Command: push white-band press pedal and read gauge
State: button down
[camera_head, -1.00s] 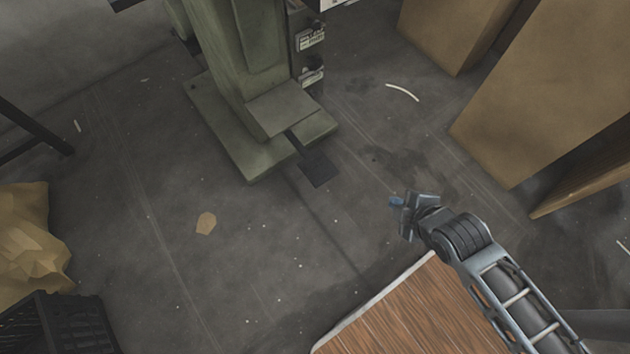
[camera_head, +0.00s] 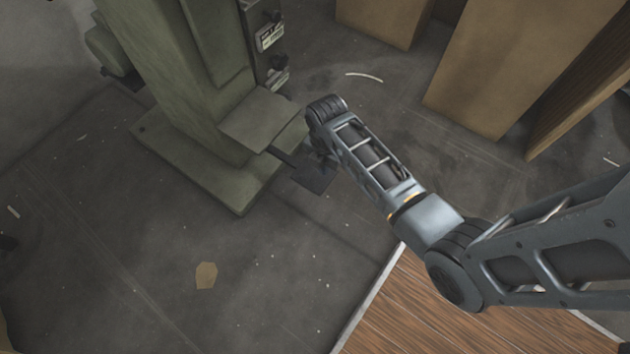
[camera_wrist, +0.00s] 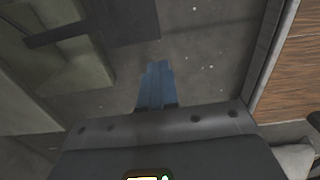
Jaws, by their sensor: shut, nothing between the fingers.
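The green press (camera_head: 175,90) stands on a flat green base (camera_head: 190,160) at upper left in the head view; its top is out of frame, and no band or gauge face shows. Its dark flat pedal (camera_head: 312,176) sticks out from the base near the floor. In the wrist view the pedal plate (camera_wrist: 128,20) is at the top, left of the fingertips. My gripper (camera_wrist: 158,66) is shut and empty, its blue fingers together, pointing toward the floor beside the pedal. I cannot tell whether it touches. In the head view my wrist mostly hides it.
Tall brown boxes (camera_head: 500,70) stand at upper right. A wood-grain surface with a pale edge (camera_head: 450,310) lies at lower right, under my arm. A tan scrap (camera_head: 206,275) and a pale curved strip (camera_head: 364,76) lie on the floor. The floor at lower left is mostly clear.

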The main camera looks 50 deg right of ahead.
aim_at(323, 189)
dwell(0.3)
notch_tip(323, 189, down, 14)
jog(key=b, duration=0.7)
